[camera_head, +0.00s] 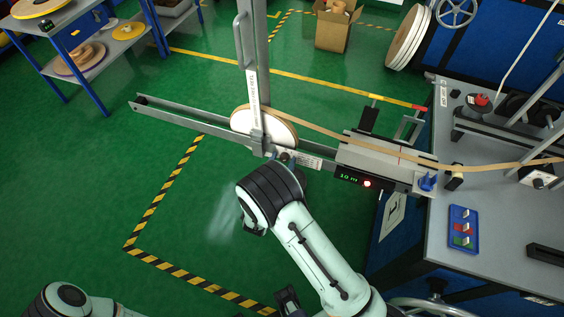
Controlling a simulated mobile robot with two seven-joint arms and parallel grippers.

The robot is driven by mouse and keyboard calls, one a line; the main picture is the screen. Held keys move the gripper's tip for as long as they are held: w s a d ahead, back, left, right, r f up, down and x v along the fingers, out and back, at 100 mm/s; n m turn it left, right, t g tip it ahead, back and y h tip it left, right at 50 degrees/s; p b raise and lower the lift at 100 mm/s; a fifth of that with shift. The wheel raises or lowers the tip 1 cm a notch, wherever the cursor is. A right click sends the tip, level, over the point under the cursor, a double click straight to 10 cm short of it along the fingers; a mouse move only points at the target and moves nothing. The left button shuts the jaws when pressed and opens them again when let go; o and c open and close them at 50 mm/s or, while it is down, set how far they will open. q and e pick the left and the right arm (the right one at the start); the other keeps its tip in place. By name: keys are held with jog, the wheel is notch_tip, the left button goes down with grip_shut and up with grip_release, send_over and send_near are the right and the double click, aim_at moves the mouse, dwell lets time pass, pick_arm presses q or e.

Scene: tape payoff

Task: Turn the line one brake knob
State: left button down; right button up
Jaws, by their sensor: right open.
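The payoff spool (280,130), a white-faced reel of tan tape, stands in the grey rail frame. A small dark knob-like part (284,157) shows at its near side, just past my right wrist; I cannot tell clearly whether it is the brake knob. My right gripper (289,161) is open at this spot, mostly hidden behind the wrist. Contact with the knob cannot be seen. My left arm shows at the lower left. A dark part at the bottom middle (288,300) may be my left gripper; its jaws are unclear.
Tape runs right across a grey guide block (385,153) with a lit display (350,179). An upright post (253,70) rises by the spool.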

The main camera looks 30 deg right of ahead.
jog(key=v, duration=1.3)
jog(key=shift+s+b, duration=0.2)
jog(key=shift+b, duration=0.1)
jog(key=shift+a, duration=0.1)
